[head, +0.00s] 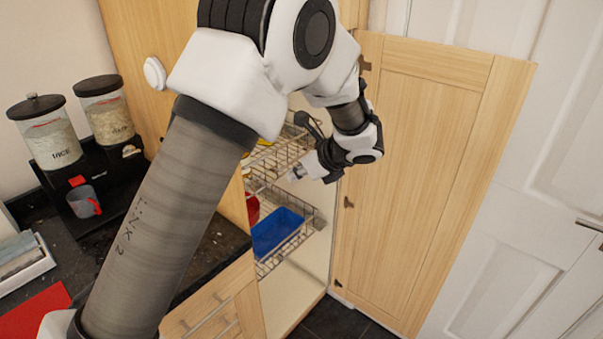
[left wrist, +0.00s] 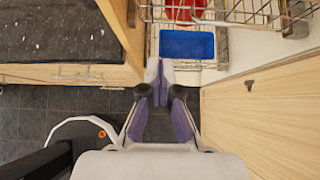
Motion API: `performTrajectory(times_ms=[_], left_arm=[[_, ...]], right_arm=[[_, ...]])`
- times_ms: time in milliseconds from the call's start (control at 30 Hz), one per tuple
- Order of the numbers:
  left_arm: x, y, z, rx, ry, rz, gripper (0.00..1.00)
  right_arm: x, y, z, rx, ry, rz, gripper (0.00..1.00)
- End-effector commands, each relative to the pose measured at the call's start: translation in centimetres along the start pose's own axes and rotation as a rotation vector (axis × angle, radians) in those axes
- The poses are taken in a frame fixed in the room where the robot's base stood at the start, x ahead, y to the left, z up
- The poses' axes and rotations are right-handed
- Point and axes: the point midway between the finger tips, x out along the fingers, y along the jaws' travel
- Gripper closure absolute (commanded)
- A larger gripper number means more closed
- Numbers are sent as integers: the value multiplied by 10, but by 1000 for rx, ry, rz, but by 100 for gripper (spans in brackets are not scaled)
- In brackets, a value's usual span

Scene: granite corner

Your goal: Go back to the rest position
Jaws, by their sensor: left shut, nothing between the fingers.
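My left arm crosses the middle of the head view and reaches into the open tall cupboard. Its gripper (head: 297,174) is small and partly hidden there, in front of the wire baskets. In the left wrist view the left gripper (left wrist: 159,75) is shut with its fingertips together and nothing between them. It points towards a blue tray (left wrist: 187,44) in a wire basket, apart from it. The blue tray also shows in the head view (head: 277,231). My right gripper does not show in either view.
The open wooden door (head: 425,170) stands right of the arm. Wire baskets (head: 262,270) are pulled out of the cupboard. Tiled floor (left wrist: 25,120) is free below.

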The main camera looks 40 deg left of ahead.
Motion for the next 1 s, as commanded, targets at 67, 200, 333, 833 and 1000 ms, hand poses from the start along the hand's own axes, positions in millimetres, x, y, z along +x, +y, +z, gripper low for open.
performTrajectory(times_ms=[67,200,333,833,1000], left_arm=[[-4,0,0,0,0,0,100],[-5,0,0,0,1,1,100],[5,3,-10,20,4,19,100],[130,257,-277,26,450,616,100],[107,352,-359,-623,577,850,100]], right_arm=[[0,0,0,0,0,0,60],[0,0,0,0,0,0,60],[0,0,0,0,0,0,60],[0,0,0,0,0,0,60],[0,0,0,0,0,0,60]])
